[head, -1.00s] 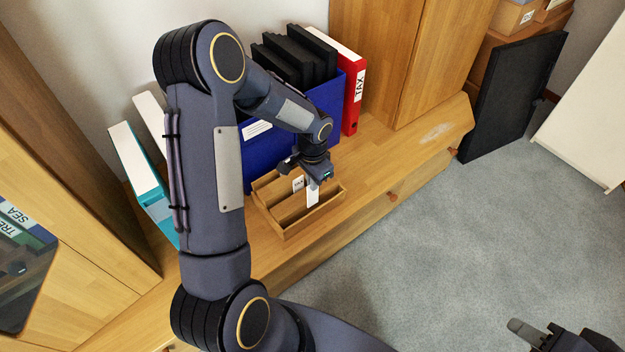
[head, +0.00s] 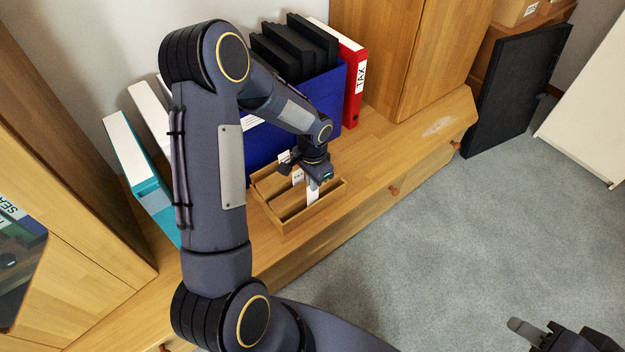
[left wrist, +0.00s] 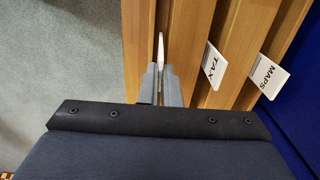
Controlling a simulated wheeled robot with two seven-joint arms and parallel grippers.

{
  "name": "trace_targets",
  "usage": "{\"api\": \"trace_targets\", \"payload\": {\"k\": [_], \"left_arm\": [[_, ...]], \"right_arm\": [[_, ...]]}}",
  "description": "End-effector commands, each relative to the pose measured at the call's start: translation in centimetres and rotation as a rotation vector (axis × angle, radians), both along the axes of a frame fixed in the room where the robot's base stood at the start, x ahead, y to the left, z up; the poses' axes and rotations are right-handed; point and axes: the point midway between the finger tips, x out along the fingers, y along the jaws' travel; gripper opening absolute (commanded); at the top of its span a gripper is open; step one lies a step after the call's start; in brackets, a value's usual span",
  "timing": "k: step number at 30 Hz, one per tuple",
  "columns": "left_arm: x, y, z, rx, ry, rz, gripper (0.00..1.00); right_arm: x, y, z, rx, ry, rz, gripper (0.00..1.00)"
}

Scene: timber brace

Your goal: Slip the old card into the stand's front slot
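The wooden card stand (head: 284,226) sits on the wooden bench. My left gripper (head: 315,186) is over its front part, shut on a plain white card (head: 312,196). In the left wrist view the fingers (left wrist: 162,84) pinch the card (left wrist: 161,47), seen edge-on above the dark front slot. I cannot tell whether its lower edge is inside the slot. A TAX card (left wrist: 212,65) stands in the slot behind, and a MAPS card (left wrist: 269,82) in the rear one. My right gripper (head: 527,332) is at the bottom right, partly cut off, away from the stand.
A blue box (head: 325,100) with black folders and a red TAX binder (head: 354,90) stand behind the card stand. White and teal binders (head: 135,165) stand at left. A cabinet (head: 385,50) rises behind the bench. Carpet (head: 430,260) is clear in front.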

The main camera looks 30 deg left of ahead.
Motion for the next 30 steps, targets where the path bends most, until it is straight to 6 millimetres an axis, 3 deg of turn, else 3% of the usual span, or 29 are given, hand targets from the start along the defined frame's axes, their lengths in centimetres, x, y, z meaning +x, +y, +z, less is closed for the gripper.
{"api": "trace_targets", "payload": {"k": [12, 21, 27, 30], "left_arm": [[0.0, 0.0, -1.8, 0.000, -0.001, 0.000, 0.00], [0.0, 0.0, -1.9, 0.000, -0.001, 0.000, 0.00], [0.0, 0.0, -1.9, 0.000, -0.001, 0.000, 0.27], [0.0, 0.0, -1.9, 0.000, -0.001, 0.000, 0.29]], "right_arm": [[0.0, 0.0, -1.4, 0.000, 0.000, 0.000, 0.36], [0.0, 0.0, -1.4, 0.000, 0.000, 0.000, 0.36], [0.0, 0.0, -1.4, 0.000, 0.000, 0.000, 0.36], [0.0, 0.0, -1.4, 0.000, 0.000, 0.000, 0.36]]}}
